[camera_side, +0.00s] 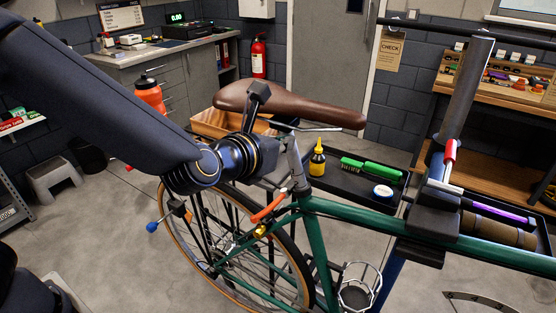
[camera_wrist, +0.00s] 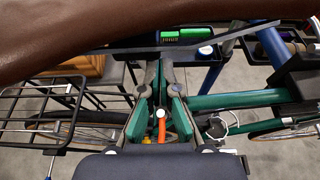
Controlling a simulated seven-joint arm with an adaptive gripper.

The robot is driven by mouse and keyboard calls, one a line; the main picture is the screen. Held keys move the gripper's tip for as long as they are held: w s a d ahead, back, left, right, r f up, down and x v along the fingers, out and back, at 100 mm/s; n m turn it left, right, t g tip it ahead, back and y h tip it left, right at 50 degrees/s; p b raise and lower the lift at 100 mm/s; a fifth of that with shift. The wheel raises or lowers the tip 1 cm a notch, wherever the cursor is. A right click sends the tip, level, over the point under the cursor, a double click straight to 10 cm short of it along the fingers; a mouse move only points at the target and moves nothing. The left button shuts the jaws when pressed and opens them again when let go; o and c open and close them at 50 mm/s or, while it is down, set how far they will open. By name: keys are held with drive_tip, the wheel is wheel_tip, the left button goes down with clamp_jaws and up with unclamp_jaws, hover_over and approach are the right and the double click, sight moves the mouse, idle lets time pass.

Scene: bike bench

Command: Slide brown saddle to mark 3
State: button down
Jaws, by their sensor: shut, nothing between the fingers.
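The brown saddle (camera_side: 300,105) sits on a silver seat post (camera_side: 294,160) above the green bike frame (camera_side: 315,235) in the side view. Its underside edge crosses the top of the wrist view (camera_wrist: 90,45), with a long grey bar (camera_wrist: 190,45) below it, possibly a saddle rail. My gripper (camera_wrist: 160,70) is shut and empty below the saddle; its two fingers come together near the middle of the wrist view. In the side view my wrist hides the fingers. An orange lever (camera_side: 268,208) is below the saddle, by the frame. I can make out no mark numbers.
A black tray (camera_side: 340,188) behind the bike holds a yellow bottle (camera_side: 317,160), a green brush (camera_side: 370,172) and a white tin (camera_side: 383,192). A black rack (camera_wrist: 40,100) is left of my gripper in the wrist view. A stand post (camera_side: 462,95) clamps the frame at right.

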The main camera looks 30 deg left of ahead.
sight(284, 124)
drive_tip(key=shift+a+r, duration=0.25)
drive_tip(key=shift+r, duration=0.55)
drive_tip(key=shift+a+r, duration=0.25)
drive_tip(key=shift+r, duration=0.55)
